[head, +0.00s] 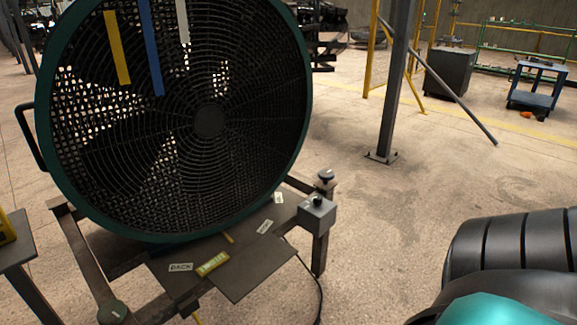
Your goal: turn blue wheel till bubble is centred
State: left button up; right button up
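A yellow level (212,264) lies on the dark plate below the big fan. Its bubble is too small to make out. A small round knob (325,176) tops the post at the right of the fan's stand; it looks dark, perhaps bluish. A green round knob (112,312) sits at the stand's front left corner. I cannot make out a clearly blue wheel. Neither of my grippers is in view.
The large round fan (208,120) with a green rim stands at the left, with yellow, blue and white strips on its grille. A grey box (317,212) is at the stand's right. A post (392,90) stands behind on open floor. A blue cart (534,88) is far right.

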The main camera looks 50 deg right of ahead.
aim_at(326, 175)
jog(key=l+u, duration=0.35)
jog(key=k+l+u, duration=0.1)
jog(key=l+u, duration=0.25)
jog(key=k+l+u, duration=0.2)
jog(key=l, duration=0.3)
jog(key=k+l+u, duration=0.2)
jog(key=l, duration=0.25)
jog(key=k+l+u, duration=0.2)
jog(key=l, duration=0.25)
jog(key=k+l+u, duration=0.2)
jog(key=l, duration=0.25)
jog(key=k+l, duration=0.3)
jog(key=l, duration=0.2)
jog(key=k+l, duration=0.35)
jog(key=l, duration=0.2)
jog(key=k+l+u, duration=0.1)
jog(key=k+l, duration=0.2)
jog(key=l, duration=0.2)
jog(key=k+l, duration=0.35)
jog(key=l, duration=0.15)
